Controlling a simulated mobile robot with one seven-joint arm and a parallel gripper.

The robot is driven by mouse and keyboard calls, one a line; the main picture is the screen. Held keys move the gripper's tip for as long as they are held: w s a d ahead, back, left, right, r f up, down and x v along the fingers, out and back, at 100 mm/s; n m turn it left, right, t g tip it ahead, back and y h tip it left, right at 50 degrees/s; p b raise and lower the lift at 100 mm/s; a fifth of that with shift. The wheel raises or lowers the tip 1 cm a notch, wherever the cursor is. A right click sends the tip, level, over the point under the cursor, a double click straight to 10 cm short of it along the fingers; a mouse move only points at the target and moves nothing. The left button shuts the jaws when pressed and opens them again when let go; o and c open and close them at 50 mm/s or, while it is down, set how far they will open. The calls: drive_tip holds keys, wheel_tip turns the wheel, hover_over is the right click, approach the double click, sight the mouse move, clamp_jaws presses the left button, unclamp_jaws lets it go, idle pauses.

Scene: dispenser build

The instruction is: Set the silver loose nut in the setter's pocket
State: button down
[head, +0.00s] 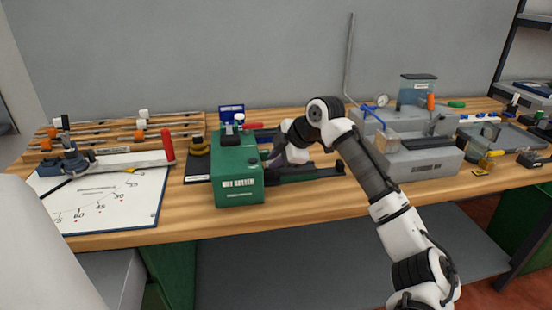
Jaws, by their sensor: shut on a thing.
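The green nut setter (238,185), a box with a white label, stands on the wooden bench left of centre, with a long dark green bed (312,174) running out to its right. My gripper (270,160) is low over the bed, close to the right side of the box and partly hidden by it. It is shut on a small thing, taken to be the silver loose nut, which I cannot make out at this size. The setter's pocket cannot be made out either; my gripper and the box cover that area.
Left lie a white board (105,195) with a red-handled tool (130,162) and a wooden rack (120,137) of rods. A grey machine (425,160) stands right. The bench front (310,200) is clear.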

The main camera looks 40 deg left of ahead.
drive_tip(key=shift+f, duration=0.6)
idle(0.3)
drive_tip(key=c, duration=1)
unclamp_jaws()
drive_tip(key=shift+o, duration=0.2)
drive_tip(key=shift+r+p, duration=2.95)
drive_tip(key=shift+r, duration=0.55)
